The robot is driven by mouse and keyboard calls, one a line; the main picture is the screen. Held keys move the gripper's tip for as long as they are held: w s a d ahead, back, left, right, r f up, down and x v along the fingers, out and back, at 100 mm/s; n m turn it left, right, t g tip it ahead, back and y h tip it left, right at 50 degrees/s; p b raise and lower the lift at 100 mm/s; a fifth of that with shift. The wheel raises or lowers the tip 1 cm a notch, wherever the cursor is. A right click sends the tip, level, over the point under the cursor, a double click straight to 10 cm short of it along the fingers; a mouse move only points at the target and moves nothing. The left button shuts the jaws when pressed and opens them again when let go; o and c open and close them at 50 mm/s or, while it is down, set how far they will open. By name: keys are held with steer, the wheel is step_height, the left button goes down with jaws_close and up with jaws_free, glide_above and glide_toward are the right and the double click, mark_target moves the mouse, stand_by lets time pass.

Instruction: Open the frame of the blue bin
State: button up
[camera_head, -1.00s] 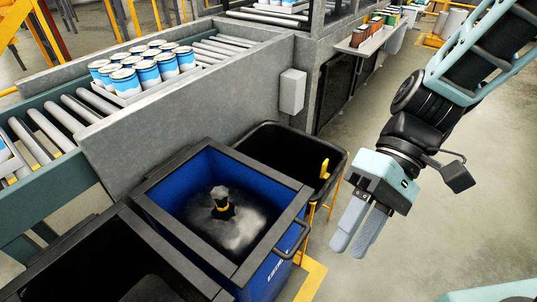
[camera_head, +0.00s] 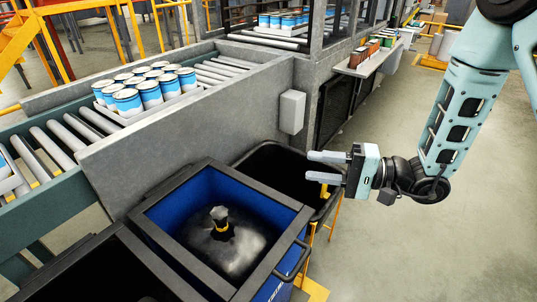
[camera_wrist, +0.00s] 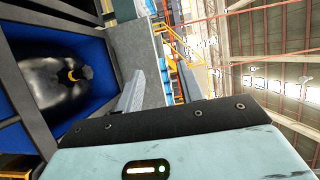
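The blue bin (camera_head: 255,212) stands at the lower middle of the head view. A dark square frame (camera_head: 268,258) lies flat around its top, with a curved handle (camera_head: 291,264) on its right side. Inside is a dark bag-like thing with a yellow band (camera_head: 221,224). My gripper (camera_head: 309,166) is level, its fingers apart and empty, pointing left. In the picture it is above and right of the bin, over the black bin behind it; its height is unclear. In the wrist view, the blue bin (camera_wrist: 100,50) and its frame show at the left.
A black bin (camera_head: 262,165) stands behind the blue one, and another dark bin (camera_head: 100,262) stands at the front left. A grey conveyor wall (camera_head: 200,130) runs behind the bins, with blue-white cans (camera_head: 150,90) on rollers. Open floor (camera_head: 420,240) lies to the right.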

steer(key=p+x, duration=0.3)
steer(key=x, duration=0.8)
steer(key=shift+s, duration=0.1)
jaws_close()
steer(key=c, duration=0.8)
jaws_free()
steer(key=o, duration=0.8)
steer(key=b+v, duration=0.5)
steer(key=v, duration=1.2)
steer(key=shift+d+b, duration=0.25)
steer(key=shift+b, duration=0.1)
